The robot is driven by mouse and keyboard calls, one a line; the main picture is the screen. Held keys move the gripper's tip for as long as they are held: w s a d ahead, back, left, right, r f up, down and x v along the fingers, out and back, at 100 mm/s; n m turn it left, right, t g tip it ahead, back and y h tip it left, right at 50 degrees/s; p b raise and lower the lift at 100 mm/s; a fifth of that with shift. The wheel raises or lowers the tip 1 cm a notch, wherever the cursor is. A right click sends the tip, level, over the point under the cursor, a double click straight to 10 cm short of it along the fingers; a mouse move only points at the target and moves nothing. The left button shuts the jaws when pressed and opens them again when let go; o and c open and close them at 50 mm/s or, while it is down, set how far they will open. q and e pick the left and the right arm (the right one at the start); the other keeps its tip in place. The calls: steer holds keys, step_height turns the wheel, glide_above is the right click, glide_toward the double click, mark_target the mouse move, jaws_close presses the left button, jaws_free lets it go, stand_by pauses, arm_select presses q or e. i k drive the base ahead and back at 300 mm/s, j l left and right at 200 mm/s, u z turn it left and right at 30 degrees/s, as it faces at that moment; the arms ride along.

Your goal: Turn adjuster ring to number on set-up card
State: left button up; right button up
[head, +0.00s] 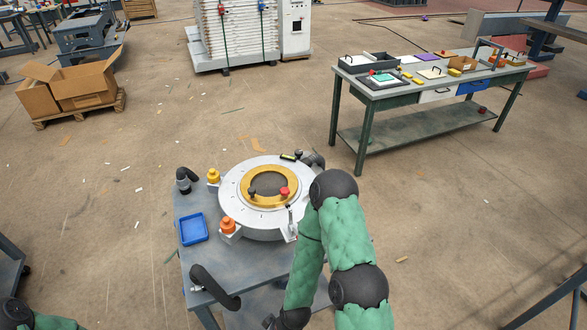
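The gold ring (245,193), which looks like the adjuster ring, sits flat in the middle of a round silver-white fixture (231,203) on the small cart. Marks on the ring are too small to read. My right arm, in green sleeves, stands over the fixture's right side and hides part of it. I cannot make out fingers on either arm. Only a piece of my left arm shows at the bottom left. I cannot identify the set-up card for sure.
The grey-blue cart (188,260) carries a blue tray (193,229), an orange knob (229,225), a yellow knob (213,175) and curved black handles (216,287). A workbench (400,98) with a teal panel (384,77) and small trays stands behind right. Open floor lies between them.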

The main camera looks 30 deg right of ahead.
mark_target(260, 186)
steer(key=l+z, duration=0.1)
steer(key=z, duration=0.25)
steer(key=l+z, duration=0.1)
steer(key=z, duration=0.25)
steer(key=k+j+z, duration=0.5)
steer(key=z, duration=0.15)
steer(key=k+j+z, duration=0.35)
steer(key=i+l, duration=0.05)
